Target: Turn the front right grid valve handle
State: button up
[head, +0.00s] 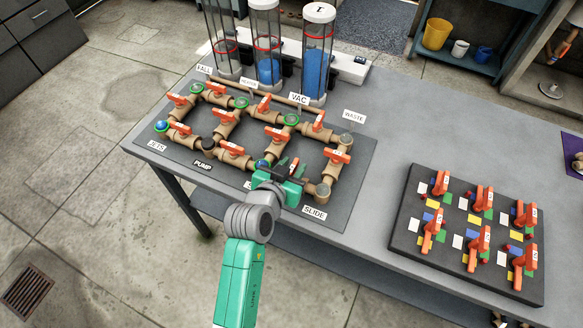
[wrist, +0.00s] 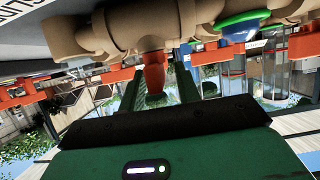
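The valve grid of tan pipes with orange handles stands on a dark board (head: 352,190) on the grey table. My gripper (head: 288,170) is at the front edge of the grid, on its right-hand part, and hides most of the front right pipe there. In the wrist view, an orange valve handle (wrist: 153,72) hangs below a tan pipe (wrist: 130,25), between the two green fingers of my gripper (wrist: 155,92). The fingers look apart, with gaps beside the handle; contact is not clear. A little orange shows by the fingers in the head view.
Another orange handle (head: 337,155) sits on the right column of the grid, close to my gripper. Three clear cylinders (head: 317,60) stand behind the grid. A dark panel (head: 400,236) with several orange handles lies on the right. Bare table lies between them.

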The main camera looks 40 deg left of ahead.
jog(key=shift+c, duration=0.2)
grip_shut()
